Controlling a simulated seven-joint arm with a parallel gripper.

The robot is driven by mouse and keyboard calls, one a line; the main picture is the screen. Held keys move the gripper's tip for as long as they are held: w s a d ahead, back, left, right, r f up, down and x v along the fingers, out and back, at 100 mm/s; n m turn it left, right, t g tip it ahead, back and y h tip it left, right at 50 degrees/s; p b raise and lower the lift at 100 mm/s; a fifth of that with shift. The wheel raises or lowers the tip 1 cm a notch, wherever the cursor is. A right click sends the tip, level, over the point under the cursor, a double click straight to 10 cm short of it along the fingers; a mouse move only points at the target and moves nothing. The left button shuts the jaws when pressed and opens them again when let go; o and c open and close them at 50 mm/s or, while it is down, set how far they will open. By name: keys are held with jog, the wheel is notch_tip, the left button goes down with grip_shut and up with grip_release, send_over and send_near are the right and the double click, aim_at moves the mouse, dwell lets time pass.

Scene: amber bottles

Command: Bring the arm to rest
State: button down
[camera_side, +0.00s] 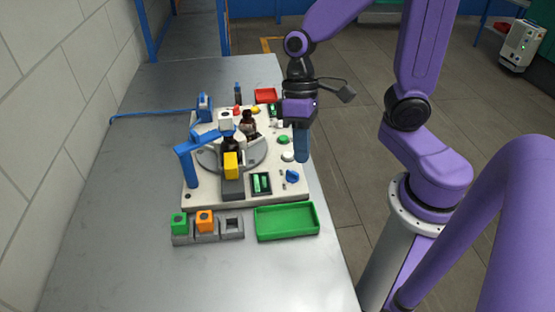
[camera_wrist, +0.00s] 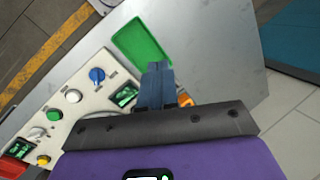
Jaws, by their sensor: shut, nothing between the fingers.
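My gripper (camera_side: 301,155) hangs from the purple arm at the right edge of the white machine panel, its blue fingers pointing down. In the wrist view the fingers (camera_wrist: 157,72) are together with nothing between them. The fingertips look close to the panel's right side in the side view; I cannot tell their exact height. Amber bottles (camera_side: 249,122) stand on the grey turntable (camera_side: 213,163) of the machine, partly hidden by the blue and yellow parts.
A green tray (camera_side: 287,221) lies in front of the panel, also seen in the wrist view (camera_wrist: 140,42). A grey holder (camera_side: 181,239) carries a green block (camera_side: 179,223) and an orange block (camera_side: 205,221). A red tray (camera_side: 265,95) lies behind.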

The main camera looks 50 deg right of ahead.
jog(key=s+d+r+n+t+h, duration=0.1)
jog(key=s+n, duration=0.3)
jog(key=s+d+r+n+t+h, duration=0.1)
jog(key=s+d+n+t, duration=0.1)
jog(key=s+n, duration=0.2)
jog(key=shift+s+d+r, duration=0.25)
jog(key=shift+s+r, duration=0.1)
jog(key=shift+s, duration=0.2)
